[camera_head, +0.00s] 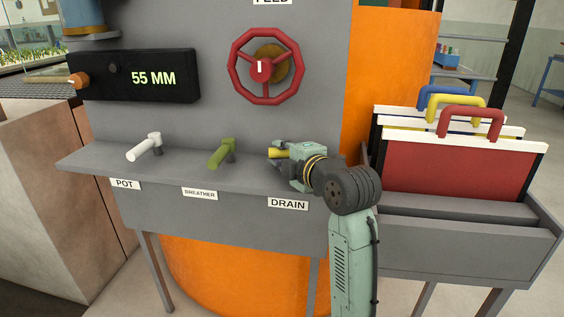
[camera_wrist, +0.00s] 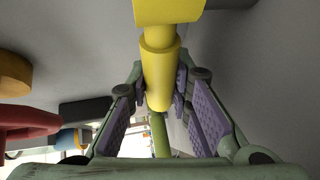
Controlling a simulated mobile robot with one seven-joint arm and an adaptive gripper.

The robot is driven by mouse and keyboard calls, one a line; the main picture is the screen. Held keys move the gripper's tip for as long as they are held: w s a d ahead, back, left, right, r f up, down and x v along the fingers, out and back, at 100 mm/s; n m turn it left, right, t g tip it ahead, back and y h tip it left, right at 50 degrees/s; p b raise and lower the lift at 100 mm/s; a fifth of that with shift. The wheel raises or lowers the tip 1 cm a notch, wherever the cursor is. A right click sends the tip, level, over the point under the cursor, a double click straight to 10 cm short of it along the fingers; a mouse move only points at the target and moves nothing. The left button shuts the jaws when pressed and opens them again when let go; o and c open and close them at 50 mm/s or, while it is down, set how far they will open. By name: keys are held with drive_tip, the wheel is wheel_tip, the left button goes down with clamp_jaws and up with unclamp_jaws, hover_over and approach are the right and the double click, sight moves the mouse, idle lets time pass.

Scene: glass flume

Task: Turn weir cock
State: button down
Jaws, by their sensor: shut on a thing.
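A yellow cock handle (camera_head: 276,153) sticks out above the label DRAIN (camera_head: 288,204) on the grey shelf; no label here reads weir. My gripper (camera_head: 284,151) is shut on this handle, and my wrist hides its post in the head view. In the wrist view the yellow handle (camera_wrist: 160,78) runs between the two purple-padded fingers. A green handle (camera_head: 222,152) stands to its left above BREATHER, and a white handle (camera_head: 144,148) stands farther left above POT. The black display (camera_head: 134,76) reads 55 MM.
A red handwheel (camera_head: 264,66) is on the grey panel above the cocks. A rack (camera_head: 480,236) to the right holds boards with red, yellow and blue handles, close to my arm. The shelf between the handles is clear.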

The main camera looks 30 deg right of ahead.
drive_tip(key=shift+w+d+m+g+h+b, duration=0.25)
drive_tip(key=shift+w+m+h, duration=0.2)
drive_tip(key=shift+m+h, duration=0.5)
drive_tip(key=shift+w+d+m+g+h+b, duration=0.15)
drive_tip(key=shift+w+d+m+h, duration=0.2)
drive_tip(key=shift+m+h, duration=0.55)
drive_tip(key=shift+n+h, duration=0.25)
drive_tip(key=shift+h, duration=0.1)
drive_tip(key=c, duration=1.4)
unclamp_jaws()
drive_tip(key=shift+c, duration=0.2)
drive_tip(key=v, duration=1.2)
drive_tip(key=shift+r, duration=0.1)
